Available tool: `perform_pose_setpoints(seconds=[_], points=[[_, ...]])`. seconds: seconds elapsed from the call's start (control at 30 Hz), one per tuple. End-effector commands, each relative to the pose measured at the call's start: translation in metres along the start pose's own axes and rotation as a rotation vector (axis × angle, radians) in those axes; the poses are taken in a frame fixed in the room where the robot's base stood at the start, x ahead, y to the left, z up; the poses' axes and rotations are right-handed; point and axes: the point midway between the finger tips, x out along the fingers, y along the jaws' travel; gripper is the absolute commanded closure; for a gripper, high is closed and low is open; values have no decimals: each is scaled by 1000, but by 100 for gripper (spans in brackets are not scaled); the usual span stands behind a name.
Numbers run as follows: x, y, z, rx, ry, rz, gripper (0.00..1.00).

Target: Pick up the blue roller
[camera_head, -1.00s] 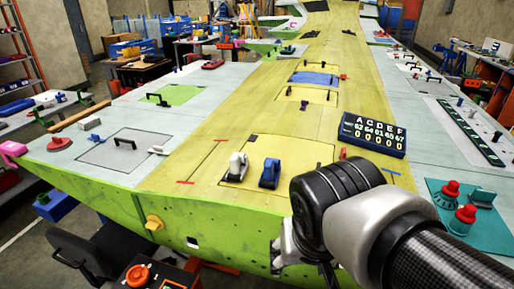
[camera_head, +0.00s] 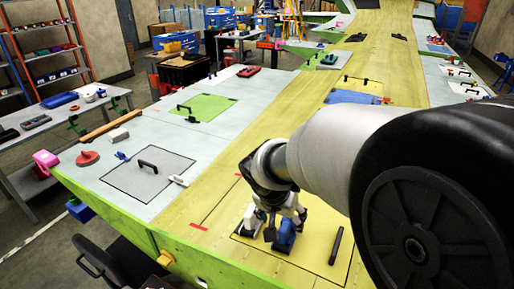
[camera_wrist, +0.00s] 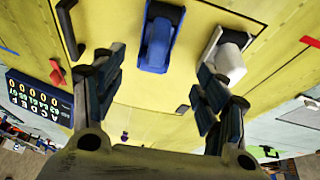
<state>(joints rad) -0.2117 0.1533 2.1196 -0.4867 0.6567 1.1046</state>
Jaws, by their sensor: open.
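The blue roller (camera_head: 285,239) lies on the yellow panel of the wing, partly hidden behind my gripper (camera_head: 282,214) in the head view. In the wrist view the blue roller (camera_wrist: 158,40) is at the top middle, beyond and between my fingertips. My gripper (camera_wrist: 161,68) is open with nothing between its fingers, and its fingers point toward the roller. Whether a finger touches the roller cannot be told. A white roller (camera_wrist: 227,62) lies just right of the blue one in the wrist view, close to the right finger.
A black bar handle (camera_head: 336,246) lies right of the blue roller; it also shows in the wrist view (camera_wrist: 69,27). A dark scoreboard (camera_wrist: 38,103) and a red clip (camera_wrist: 57,73) are at the left there. A grey hatch (camera_head: 148,173) with a handle is farther left.

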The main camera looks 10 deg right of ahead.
Motion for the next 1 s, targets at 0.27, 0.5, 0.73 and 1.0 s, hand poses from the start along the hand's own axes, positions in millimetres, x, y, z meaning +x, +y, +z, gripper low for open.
perform_pose_setpoints(seconds=[0.27, 0.5, 0.73, 1.0], points=[[38, 1, 0, -1, -1, 1, 33], [62, 5, -2, -1, -2, 2, 33], [90, 6, -3, -1, 0, 0, 33], [92, 6, -3, -1, 1, -1, 33]])
